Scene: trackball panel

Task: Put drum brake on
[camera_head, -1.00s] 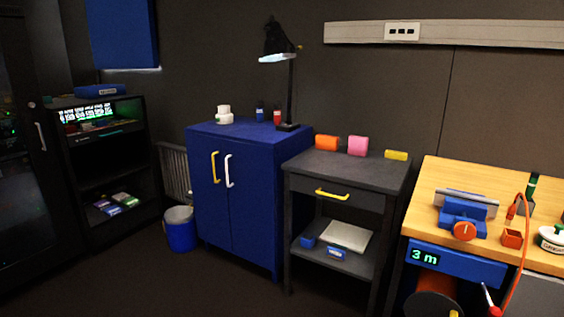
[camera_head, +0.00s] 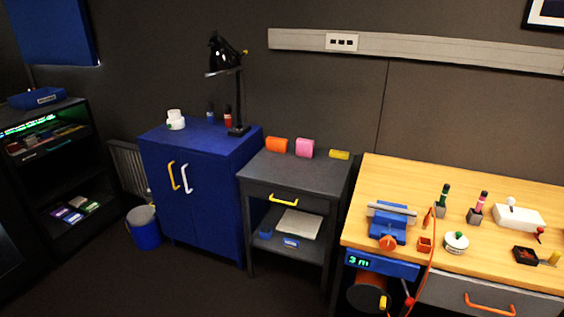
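A dark round drum (camera_head: 366,297) sits under the left end of the wooden workbench (camera_head: 462,268), partly cut off by the bottom edge of the view. A small yellow part (camera_head: 383,302) shows at its right side; I cannot tell whether this is the brake or how it is set. A blue panel (camera_head: 396,268) above the drum shows "3 m" in green. An orange cable (camera_head: 431,240) hangs over the bench front near the drum. Neither of my grippers is in view.
On the bench stand a blue vise (camera_head: 388,228), a white-green pot (camera_head: 455,243) and a white box with a knob (camera_head: 519,217). A dark drawer table (camera_head: 296,175) and blue cabinet (camera_head: 193,190) stand left. Dark floor lies in front.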

